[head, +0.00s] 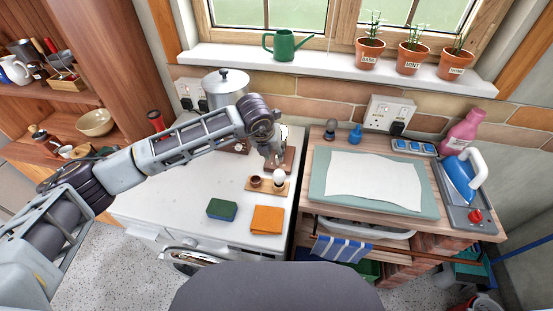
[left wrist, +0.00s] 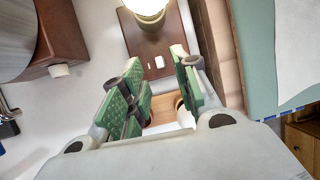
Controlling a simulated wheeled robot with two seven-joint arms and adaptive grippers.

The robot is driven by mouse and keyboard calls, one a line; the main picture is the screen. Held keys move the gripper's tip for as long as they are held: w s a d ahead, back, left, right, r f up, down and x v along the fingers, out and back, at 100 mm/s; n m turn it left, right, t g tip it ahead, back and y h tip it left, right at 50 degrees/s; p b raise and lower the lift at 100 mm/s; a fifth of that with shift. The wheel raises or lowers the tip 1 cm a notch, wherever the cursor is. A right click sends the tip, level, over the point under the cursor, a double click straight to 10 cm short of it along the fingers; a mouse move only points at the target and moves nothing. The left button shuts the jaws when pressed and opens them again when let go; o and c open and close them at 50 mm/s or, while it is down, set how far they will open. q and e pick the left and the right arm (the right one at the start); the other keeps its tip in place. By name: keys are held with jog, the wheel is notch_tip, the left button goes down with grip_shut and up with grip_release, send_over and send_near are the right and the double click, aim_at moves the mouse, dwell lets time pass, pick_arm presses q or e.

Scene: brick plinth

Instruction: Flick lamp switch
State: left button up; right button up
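The lamp shows at the top of the left wrist view, with a bright, glowing round top (left wrist: 148,8) above a brown wooden base (left wrist: 135,42). A small white switch (left wrist: 159,62) is on the base. In the head view the brown base (head: 289,160) is partly hidden by my left gripper (head: 268,150). In the left wrist view my left gripper (left wrist: 152,85) has its green-padded fingers apart, with nothing between them. The switch appears just beyond the fingertips, and I see no contact. My right gripper is not in view.
A small wooden board (head: 267,187) with egg cups stands in front of the lamp. A large metal pot (head: 226,88) is behind my left arm. The white counter's left front is clear.

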aim_at(277, 160)
pick_arm(q)
jog(key=b+x, duration=0.1)
jog(key=x, duration=0.2)
jog(key=shift+f, duration=0.15)
jog(key=shift+w+d+f, duration=0.1)
jog(key=shift+w+f, duration=0.2)
jog(key=shift+f, duration=0.25)
jog(key=shift+w+d+f+b, duration=0.1)
jog(key=shift+f+b, duration=0.1)
jog(key=shift+b, duration=0.15)
jog(key=shift+c, duration=0.3)
grip_shut()
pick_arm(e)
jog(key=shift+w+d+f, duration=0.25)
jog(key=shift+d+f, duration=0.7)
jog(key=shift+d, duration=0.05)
